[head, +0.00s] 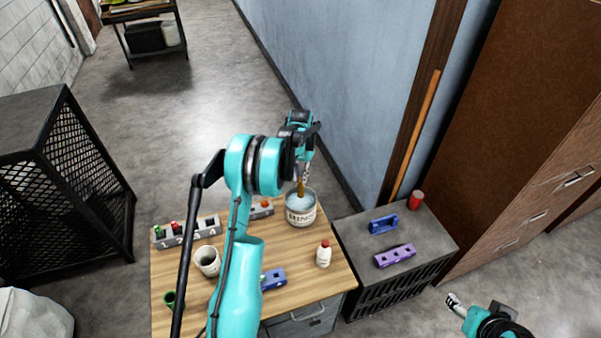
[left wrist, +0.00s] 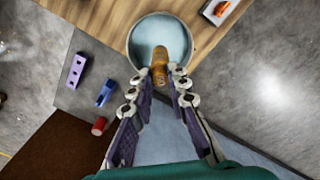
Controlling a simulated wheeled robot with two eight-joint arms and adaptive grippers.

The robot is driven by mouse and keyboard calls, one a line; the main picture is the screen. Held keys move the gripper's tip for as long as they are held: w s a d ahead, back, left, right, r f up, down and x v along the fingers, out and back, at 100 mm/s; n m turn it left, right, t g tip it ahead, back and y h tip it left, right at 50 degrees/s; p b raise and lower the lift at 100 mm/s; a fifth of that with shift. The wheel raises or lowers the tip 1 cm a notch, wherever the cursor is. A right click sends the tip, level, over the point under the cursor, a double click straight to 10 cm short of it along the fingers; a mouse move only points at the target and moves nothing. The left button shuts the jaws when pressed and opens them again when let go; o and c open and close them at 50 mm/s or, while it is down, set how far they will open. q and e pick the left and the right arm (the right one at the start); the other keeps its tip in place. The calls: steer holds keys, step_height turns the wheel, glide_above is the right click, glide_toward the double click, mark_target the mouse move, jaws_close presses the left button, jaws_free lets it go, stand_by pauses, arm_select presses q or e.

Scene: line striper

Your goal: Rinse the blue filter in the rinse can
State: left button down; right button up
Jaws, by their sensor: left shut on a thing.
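The rinse can (head: 301,213) is a pale lettered can on the far right part of the wooden table. In the left wrist view the can (left wrist: 135,48) shows its open top and pale blue-grey liquid. My left gripper (head: 302,170) is above the can, shut on an amber-brown cylinder (left wrist: 159,62). The cylinder (head: 299,188) points down over the can's opening; I cannot tell whether its lower end touches the liquid. The held piece looks amber, not blue; no blue filter can be made out for sure. My right gripper (head: 454,301) is at lower right, away from the table, its jaws too small to judge.
The table holds a numbered grey rack (head: 187,233), a white cup (head: 207,261), a green cup (head: 170,299), a blue block (head: 273,279) and a red-capped white bottle (head: 323,254). A dark crate beside it carries a blue piece (head: 383,223), a purple block (head: 395,256) and a red cup (head: 416,200).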

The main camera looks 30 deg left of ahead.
mark_target(301, 192)
arm_select(q)
steer(key=shift+f+b, duration=4)
steer(key=shift+f, duration=0.85)
steer(key=shift+d, duration=0.1)
